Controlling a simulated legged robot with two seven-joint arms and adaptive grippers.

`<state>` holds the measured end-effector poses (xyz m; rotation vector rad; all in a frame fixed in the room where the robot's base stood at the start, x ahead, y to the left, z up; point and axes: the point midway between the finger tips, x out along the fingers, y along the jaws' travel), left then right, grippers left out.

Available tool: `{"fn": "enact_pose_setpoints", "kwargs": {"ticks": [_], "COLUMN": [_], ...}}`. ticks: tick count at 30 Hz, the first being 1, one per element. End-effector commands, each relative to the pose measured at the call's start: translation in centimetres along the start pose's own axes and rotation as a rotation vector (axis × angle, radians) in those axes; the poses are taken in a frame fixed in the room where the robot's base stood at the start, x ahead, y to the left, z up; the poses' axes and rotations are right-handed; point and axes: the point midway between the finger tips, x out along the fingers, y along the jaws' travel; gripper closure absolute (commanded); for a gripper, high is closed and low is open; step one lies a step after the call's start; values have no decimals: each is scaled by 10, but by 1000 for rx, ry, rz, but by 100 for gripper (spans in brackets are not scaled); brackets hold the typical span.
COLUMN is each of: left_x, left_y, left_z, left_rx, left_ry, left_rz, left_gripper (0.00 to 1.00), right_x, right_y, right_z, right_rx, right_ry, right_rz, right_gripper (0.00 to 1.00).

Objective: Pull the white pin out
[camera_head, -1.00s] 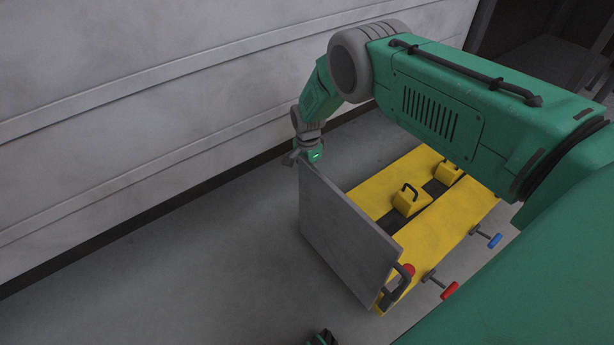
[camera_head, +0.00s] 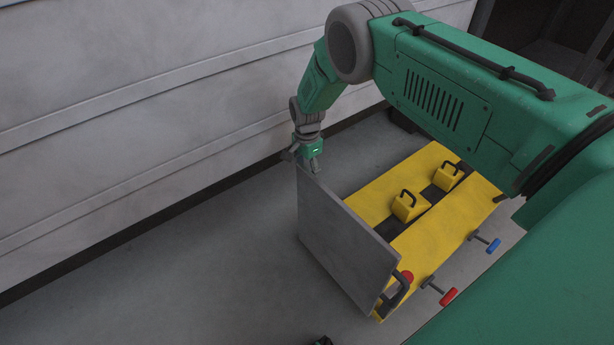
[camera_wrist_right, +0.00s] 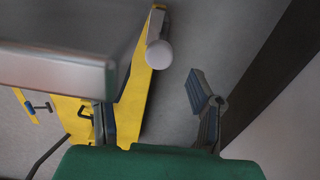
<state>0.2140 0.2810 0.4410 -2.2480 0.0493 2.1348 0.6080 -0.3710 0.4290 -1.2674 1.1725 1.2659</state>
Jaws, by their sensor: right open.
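The white pin (camera_wrist_right: 160,52) shows in the right wrist view as a pale round knob on a short grey shaft, beside the end of a yellow base (camera_wrist_right: 136,86). I cannot make out the pin in the head view. My right gripper (camera_head: 306,164) is at the top far corner of the upright grey panel (camera_head: 345,240). In the right wrist view my right gripper (camera_wrist_right: 152,95) is open, its two fingers wide apart and empty. The knob lies beyond the fingertips, nearer the left finger in the picture, with no visible contact. My left gripper is not clearly seen.
The grey panel stands at the near end of the yellow platform (camera_head: 455,235). Two yellow blocks with black handles (camera_head: 408,206) sit there. A red-ended handle (camera_head: 449,297) and a blue-ended handle (camera_head: 493,246) stick out. A wall (camera_head: 130,100) runs behind; floor between is clear.

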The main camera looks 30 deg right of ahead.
Motion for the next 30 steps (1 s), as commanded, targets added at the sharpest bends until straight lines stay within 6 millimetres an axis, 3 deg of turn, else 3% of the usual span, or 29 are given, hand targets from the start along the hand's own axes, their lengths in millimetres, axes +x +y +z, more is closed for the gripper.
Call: {"fn": "enact_pose_setpoints", "kwargs": {"ticks": [6,12,30], "left_x": [0,0,1], "left_y": [0,0,0], "left_z": [0,0,-2], "left_rx": [0,0,0], "left_ry": [0,0,-3], "left_rz": [0,0,0], "left_gripper": [51,51,51], "right_x": [-49,-76,-83], "right_y": [-1,-1,-1], "right_z": [-2,-3,-3], "right_rx": [1,1,1], "right_ry": [0,0,0], "right_rz": [-3,-1,-1], "right_gripper": [51,51,51]}}
